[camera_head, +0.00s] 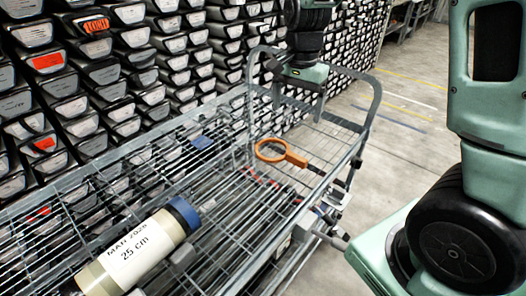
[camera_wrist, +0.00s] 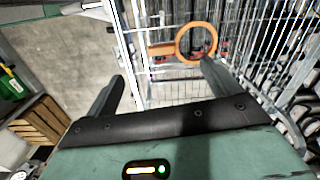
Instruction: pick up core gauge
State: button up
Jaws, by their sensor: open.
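The core gauge looks to be the orange ring with a short orange handle (camera_head: 297,158). It lies in the wire cart (camera_head: 365,118), toward its far end. In the wrist view the gauge (camera_wrist: 161,49) shows beyond the fingertips, with its ring to the right and its handle to the left. My gripper (camera_head: 298,97) is above the far end of the cart, pointing down. In the wrist view my gripper (camera_wrist: 163,72) has its two fingers wide apart with nothing between them. The gauge is apart from both fingers.
A pale core cylinder (camera_head: 135,252) with a blue end and a "25 cm" label lies in the near part of the cart. A small blue object (camera_head: 202,143) is by the far-left side. Stacked core trays (camera_head: 110,90) stand close behind the cart. A wooden crate (camera_wrist: 40,130) is on the floor.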

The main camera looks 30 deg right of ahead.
jog(key=w+d+m, duration=0.1)
jog(key=d, duration=0.1)
send_over(297, 156)
jog(key=f, duration=0.8)
jog(key=a+f, duration=0.1)
jog(key=f, duration=0.3)
jog(key=shift+w+f, duration=0.1)
jog(key=shift+d+f, duration=0.25)
jog(key=shift+f, duration=1.1)
jog(key=shift+d+f, duration=0.25)
jog(key=shift+f, duration=1.05)
jog(key=shift+c, duration=0.3)
jog(key=c, duration=1)
